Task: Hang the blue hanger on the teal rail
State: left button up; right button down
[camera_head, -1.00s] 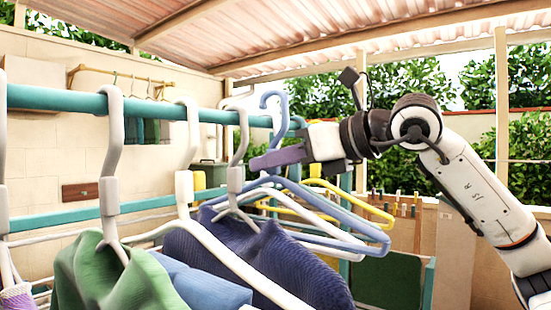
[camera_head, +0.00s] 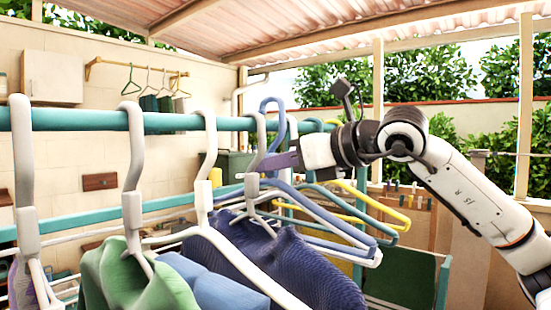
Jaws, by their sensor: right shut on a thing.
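The blue hanger (camera_head: 272,104) is held near its neck by my right gripper (camera_head: 277,161), whose purple-grey fingers are shut on it. Its open hook curves above the level of the teal rail (camera_head: 170,122), close to the rail's right part. I cannot tell whether the hook rests on the rail. Its blue-grey shoulder bar (camera_head: 330,208) slopes down to the right. A white hanger hook (camera_head: 257,135) in front partly overlaps this area. My left gripper is not in view.
White hangers (camera_head: 133,160) with a green garment (camera_head: 130,275), a light blue one (camera_head: 215,285) and a dark purple one (camera_head: 290,262) crowd the near rail. A yellow hanger (camera_head: 385,207) is just beyond. A lower teal bar (camera_head: 170,205) runs behind.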

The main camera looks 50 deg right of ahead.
jog(key=shift+w, duration=0.1)
jog(key=shift+f, duration=0.2)
dwell(0.4)
jog(key=shift+f+b, duration=0.35)
jog(key=shift+b, duration=0.15)
jog(key=shift+f+b, duration=0.8)
jog(key=c, duration=1.7)
grip_release()
